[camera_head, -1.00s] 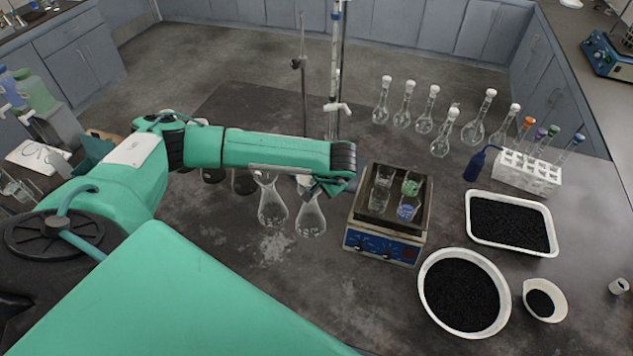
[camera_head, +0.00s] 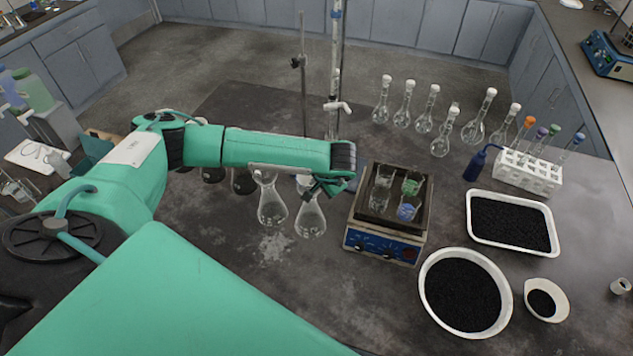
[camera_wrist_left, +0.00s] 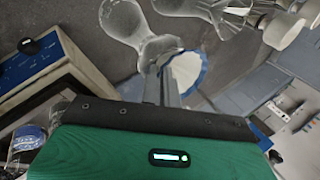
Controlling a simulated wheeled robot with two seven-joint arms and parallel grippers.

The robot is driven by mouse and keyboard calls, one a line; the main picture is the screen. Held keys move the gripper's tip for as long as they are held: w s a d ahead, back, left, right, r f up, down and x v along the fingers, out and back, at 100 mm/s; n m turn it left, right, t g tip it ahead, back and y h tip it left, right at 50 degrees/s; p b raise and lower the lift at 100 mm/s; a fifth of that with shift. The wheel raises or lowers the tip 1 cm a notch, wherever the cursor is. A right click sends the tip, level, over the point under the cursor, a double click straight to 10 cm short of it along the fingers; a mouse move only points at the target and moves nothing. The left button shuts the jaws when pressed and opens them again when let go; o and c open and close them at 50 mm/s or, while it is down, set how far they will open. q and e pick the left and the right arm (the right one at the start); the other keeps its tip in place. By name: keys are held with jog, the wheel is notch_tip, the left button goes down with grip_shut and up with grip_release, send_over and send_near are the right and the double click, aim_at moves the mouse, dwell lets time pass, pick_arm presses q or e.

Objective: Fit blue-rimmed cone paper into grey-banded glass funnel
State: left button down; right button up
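The blue-rimmed cone paper (camera_wrist_left: 190,70) is white with a blue edge and sits at the fingertips of my left gripper (camera_wrist_left: 167,84) in the left wrist view. The fingers are close together and appear shut on it. In the head view my left gripper (camera_head: 322,188) is beside the necks of two clear conical flasks, one on the left (camera_head: 271,205) and one on the right (camera_head: 310,217). A flask (camera_wrist_left: 150,28) is just beyond the fingers in the wrist view. I cannot make out the grey-banded funnel. My right gripper is not in view.
A hotplate (camera_head: 382,245) with several small beakers stands right of the flasks. A stand with a burette (camera_head: 334,75) rises behind. Several stoppered flasks, a tube rack (camera_head: 528,178), a blue bottle (camera_head: 475,165) and black-filled trays (camera_head: 465,292) are at the right.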

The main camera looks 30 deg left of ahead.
pick_arm(q)
jog(key=shift+f+b, duration=0.9)
jog(key=shift+f, duration=0.2)
jog(key=shift+f, duration=0.1)
jog(key=shift+f, duration=0.15)
jog(key=shift+f+b, duration=0.35)
jog(key=shift+b, duration=0.25)
jog(key=shift+f, duration=0.1)
